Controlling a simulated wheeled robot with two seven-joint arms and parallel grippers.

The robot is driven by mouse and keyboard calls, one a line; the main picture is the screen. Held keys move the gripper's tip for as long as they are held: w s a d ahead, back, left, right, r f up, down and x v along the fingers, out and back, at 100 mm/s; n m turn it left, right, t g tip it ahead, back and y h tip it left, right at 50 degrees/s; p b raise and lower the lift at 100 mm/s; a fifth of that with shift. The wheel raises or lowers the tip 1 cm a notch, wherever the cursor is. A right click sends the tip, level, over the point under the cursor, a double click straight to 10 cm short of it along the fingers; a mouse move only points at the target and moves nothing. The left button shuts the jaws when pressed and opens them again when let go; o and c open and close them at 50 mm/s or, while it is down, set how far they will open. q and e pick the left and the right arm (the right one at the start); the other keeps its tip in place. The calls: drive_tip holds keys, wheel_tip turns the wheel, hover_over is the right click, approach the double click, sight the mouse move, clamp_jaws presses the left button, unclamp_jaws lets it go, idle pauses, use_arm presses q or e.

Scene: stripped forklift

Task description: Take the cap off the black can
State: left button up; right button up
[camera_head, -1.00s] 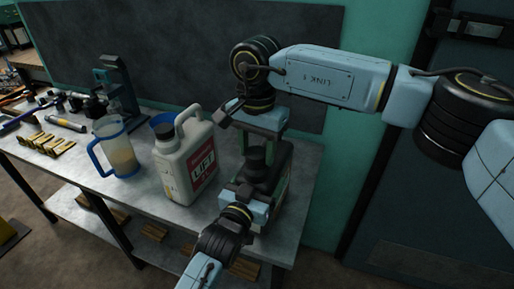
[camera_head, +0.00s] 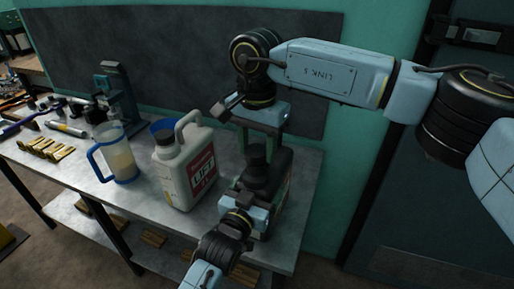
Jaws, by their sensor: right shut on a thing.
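The black can (camera_head: 277,196) stands at the right end of the workbench, partly hidden by my grippers. Its dark cap (camera_head: 257,158) is on top, under my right gripper. My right gripper (camera_head: 262,143) points down from above, with its fingers on either side of the cap, shut on it. The cap looks to be at the can's neck; I cannot see whether a gap lies between them. My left gripper (camera_head: 246,192) comes in from below at the near side of the can, close against it. Its fingertips are too dark and hidden to show whether they are shut.
A white jug with a red label (camera_head: 187,172) stands just left of the can. A dark panel (camera_head: 185,60) stands behind the bench.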

sight(257, 150)
use_arm(q)
drive_tip(key=shift+f, duration=0.1)
use_arm(e)
drive_tip(key=shift+r, duration=0.1)
drive_tip(key=shift+r, duration=1.9)
use_arm(q)
drive_tip(key=o, duration=1.8)
drive_tip(key=shift+c, duration=0.2)
